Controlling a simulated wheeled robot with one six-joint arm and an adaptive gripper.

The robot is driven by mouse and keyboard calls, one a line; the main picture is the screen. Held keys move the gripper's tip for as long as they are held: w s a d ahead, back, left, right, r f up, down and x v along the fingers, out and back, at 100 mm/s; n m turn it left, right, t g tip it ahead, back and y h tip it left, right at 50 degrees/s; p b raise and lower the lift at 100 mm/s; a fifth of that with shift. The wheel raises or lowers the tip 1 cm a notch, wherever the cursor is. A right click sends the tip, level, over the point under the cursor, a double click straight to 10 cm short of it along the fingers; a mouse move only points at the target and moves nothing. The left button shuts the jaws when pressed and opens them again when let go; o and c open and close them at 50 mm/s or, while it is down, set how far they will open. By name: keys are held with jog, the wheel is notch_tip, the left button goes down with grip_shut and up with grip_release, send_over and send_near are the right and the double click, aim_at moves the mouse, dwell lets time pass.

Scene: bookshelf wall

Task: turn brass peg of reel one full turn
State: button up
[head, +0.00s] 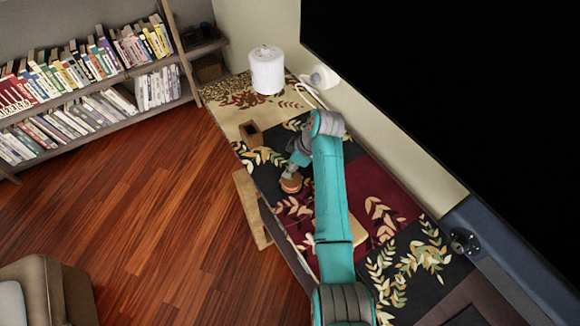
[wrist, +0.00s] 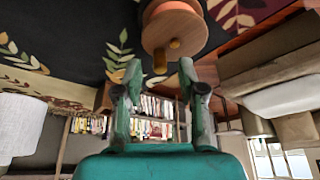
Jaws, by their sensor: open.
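The reel (head: 291,184) stands on the patterned cloth in the head view, just below my gripper (head: 298,160). In the wrist view the reel (wrist: 172,25) shows at the top as a round wooden flange with an orange band behind it. A small brass-coloured peg (wrist: 174,43) shows on the flange face. Another gold-brown piece (wrist: 160,62) shows just past the flange rim; I cannot tell what it is. My gripper (wrist: 160,72) is open, its two green fingers apart with nothing held. In the head view my arm hides part of the gripper.
A small open wooden box (head: 251,134) and a white cylinder (head: 267,70) stand farther back on the cloth-covered surface. A dark screen (head: 470,90) hangs along the right. Bookshelves (head: 95,80) stand at the back left. The wooden floor (head: 150,220) at left is clear.

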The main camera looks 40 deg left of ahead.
jog(key=shift+a+f, duration=0.15)
jog(key=shift+f, duration=0.2)
jog(key=shift+s, duration=0.1)
jog(key=shift+c, duration=0.2)
grip_shut()
jog(key=m, duration=0.2)
jog(key=m+t, duration=0.2)
jog(key=m, duration=0.1)
jog(key=shift+w+d+m, duration=0.25)
jog(key=shift+d+m, duration=0.05)
jog(key=shift+d, duration=0.05)
jog(key=m, duration=0.1)
jog(key=m+t, duration=0.1)
jog(key=m, duration=0.1)
jog(key=m+t, duration=0.1)
jog(key=m, duration=0.1)
jog(key=shift+w+d+h, duration=0.15)
jog(key=shift+d+h, duration=0.15)
jog(key=shift+d, duration=0.1)
jog(key=shift+m, duration=0.3)
